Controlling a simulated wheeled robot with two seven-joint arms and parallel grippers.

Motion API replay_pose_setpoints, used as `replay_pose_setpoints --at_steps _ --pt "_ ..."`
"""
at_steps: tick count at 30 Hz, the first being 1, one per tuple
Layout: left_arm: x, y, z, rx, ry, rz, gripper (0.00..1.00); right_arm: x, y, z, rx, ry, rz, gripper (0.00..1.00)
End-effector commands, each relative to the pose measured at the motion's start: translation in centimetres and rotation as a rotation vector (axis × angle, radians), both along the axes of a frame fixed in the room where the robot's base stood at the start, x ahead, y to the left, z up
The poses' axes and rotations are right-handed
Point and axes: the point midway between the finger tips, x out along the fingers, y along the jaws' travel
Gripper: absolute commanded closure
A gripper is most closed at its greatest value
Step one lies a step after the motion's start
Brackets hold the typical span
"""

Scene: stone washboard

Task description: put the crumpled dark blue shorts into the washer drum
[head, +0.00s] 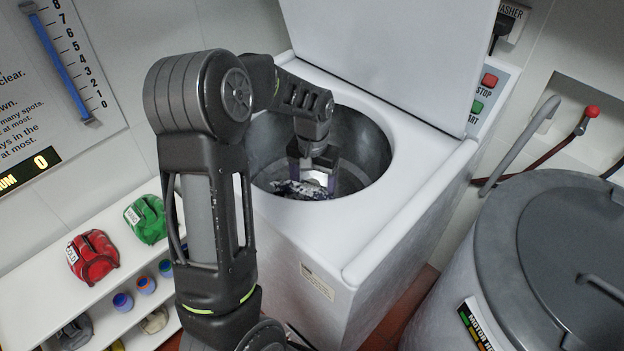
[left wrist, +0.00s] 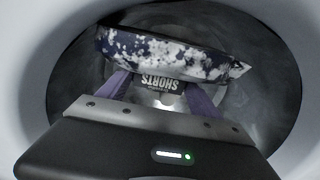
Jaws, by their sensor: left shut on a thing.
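My left gripper (head: 313,178) reaches down through the round opening of the white top-loading washer and is inside the metal drum (head: 358,138). It is shut on the dark blue shorts (head: 300,190), which show white blotches. In the left wrist view the shorts (left wrist: 180,58) lie across the purple fingertips of the gripper (left wrist: 160,88), with a black label reading SHORTS. The drum wall (left wrist: 265,85) surrounds them. Whether the shorts touch the drum floor I cannot tell. My right gripper is not in view.
The washer's lid (head: 395,45) stands open behind the opening. Red and green buttons (head: 483,92) sit at its back right.

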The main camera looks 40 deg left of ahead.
Motion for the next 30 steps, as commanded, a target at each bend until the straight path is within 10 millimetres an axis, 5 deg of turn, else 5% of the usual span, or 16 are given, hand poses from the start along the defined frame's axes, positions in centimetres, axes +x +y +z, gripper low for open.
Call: replay_pose_setpoints --at_steps 1,9,23,24,30 --pt "-0.7 -1.0 -1.9 -0.015 0.027 -0.014 0.99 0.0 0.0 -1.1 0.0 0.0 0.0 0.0" --pt "-0.7 -1.0 -4.4 -0.015 0.027 -0.015 0.99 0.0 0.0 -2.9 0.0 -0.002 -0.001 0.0" --pt "-0.7 -1.0 -4.8 -0.015 0.026 -0.015 0.99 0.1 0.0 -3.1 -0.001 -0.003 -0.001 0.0" --pt "-0.7 -1.0 -4.8 -0.015 0.026 -0.015 0.23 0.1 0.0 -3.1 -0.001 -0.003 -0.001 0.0" --pt "-0.7 -1.0 -4.8 -0.015 0.027 -0.016 0.06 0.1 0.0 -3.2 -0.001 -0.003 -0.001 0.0"
